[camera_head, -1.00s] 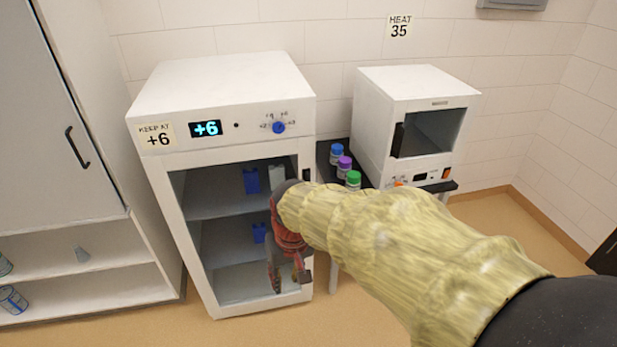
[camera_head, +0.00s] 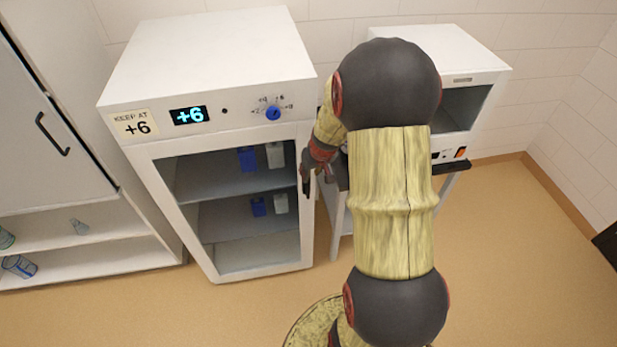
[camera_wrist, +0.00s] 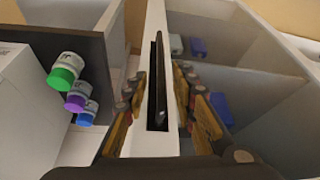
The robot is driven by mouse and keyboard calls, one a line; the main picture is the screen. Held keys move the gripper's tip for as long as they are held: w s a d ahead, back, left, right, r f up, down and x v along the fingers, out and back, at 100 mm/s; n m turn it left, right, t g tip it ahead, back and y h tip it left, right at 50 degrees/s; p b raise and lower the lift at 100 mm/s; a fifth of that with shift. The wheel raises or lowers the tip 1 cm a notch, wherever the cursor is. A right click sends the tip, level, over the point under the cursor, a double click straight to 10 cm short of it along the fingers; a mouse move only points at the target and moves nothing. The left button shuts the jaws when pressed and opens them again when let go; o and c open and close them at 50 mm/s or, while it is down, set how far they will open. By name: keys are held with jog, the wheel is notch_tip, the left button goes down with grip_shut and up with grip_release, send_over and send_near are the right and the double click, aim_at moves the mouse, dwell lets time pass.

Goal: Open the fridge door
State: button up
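The white fridge (camera_head: 215,60) stands at the left with its glass-fronted door (camera_head: 170,200) shut. Blue and pale containers show on its shelves. The dark upright door handle (camera_head: 306,172) is at the door's right edge. My gripper (camera_head: 317,168) is at this handle, partly hidden by my arm. In the wrist view my gripper (camera_wrist: 160,95) is open, with one finger on each side of the door's white edge frame. The dark handle (camera_wrist: 152,85) lies between the fingers there. I cannot tell whether either finger touches it.
A white heater box (camera_head: 455,52) stands on a dark-topped table (camera_head: 450,167) right of the fridge, partly behind my arm. Capped bottles (camera_wrist: 68,75) are on that table, close left of my gripper. A cabinet (camera_head: 60,110) stands left. Open floor lies in front.

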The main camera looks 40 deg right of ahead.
jog(key=b+x, duration=0.1)
jog(key=x, duration=0.6)
jog(key=shift+s, duration=0.1)
jog(key=shift+c, duration=0.7)
grip_shut()
